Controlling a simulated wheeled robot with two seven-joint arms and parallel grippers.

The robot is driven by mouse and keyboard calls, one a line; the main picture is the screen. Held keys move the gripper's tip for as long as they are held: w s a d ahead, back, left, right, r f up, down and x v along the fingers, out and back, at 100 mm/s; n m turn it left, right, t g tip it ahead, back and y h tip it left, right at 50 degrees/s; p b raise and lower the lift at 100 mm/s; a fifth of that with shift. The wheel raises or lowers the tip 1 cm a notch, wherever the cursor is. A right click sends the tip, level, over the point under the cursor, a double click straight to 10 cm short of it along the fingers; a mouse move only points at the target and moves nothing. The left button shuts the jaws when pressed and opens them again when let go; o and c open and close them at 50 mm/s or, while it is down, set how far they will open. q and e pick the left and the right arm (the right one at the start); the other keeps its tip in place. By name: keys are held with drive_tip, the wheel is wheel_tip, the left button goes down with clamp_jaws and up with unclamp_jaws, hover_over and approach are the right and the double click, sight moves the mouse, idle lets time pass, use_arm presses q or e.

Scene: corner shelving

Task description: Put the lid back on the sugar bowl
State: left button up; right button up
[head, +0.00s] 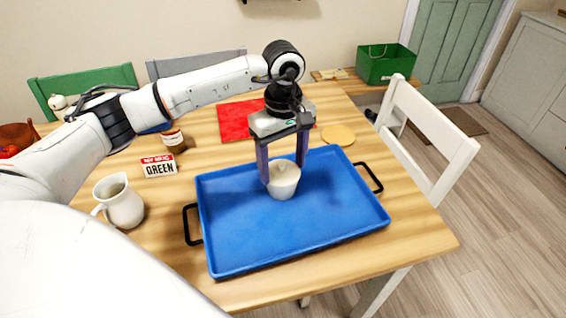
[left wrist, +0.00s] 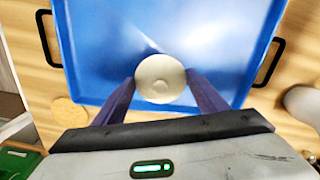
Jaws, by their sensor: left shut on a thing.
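The cream sugar bowl (head: 282,189) stands upright on the blue tray (head: 345,205), near its middle. Its round cream lid (head: 285,168) appears to sit on top of it. In the left wrist view the lid (left wrist: 160,78) shows from above with a small raised knob and covers the bowl's mouth. My left gripper (head: 284,175) points down from above, with one finger on each side of the lid, shut on it. Whether the lid is fully seated cannot be told. My right gripper is not in view.
A white jug (head: 119,201) stands left of the tray. A red mat (head: 234,121) and round yellow disc (head: 338,135) lie beyond the tray. The tray is otherwise clear.

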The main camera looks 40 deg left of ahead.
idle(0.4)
use_arm(q)
drive_tip(key=o, duration=1.4)
drive_tip(key=shift+o, duration=0.2)
drive_tip(key=shift+r+p, duration=2.25)
drive_tip(key=shift+r, duration=1.25)
clamp_jaws()
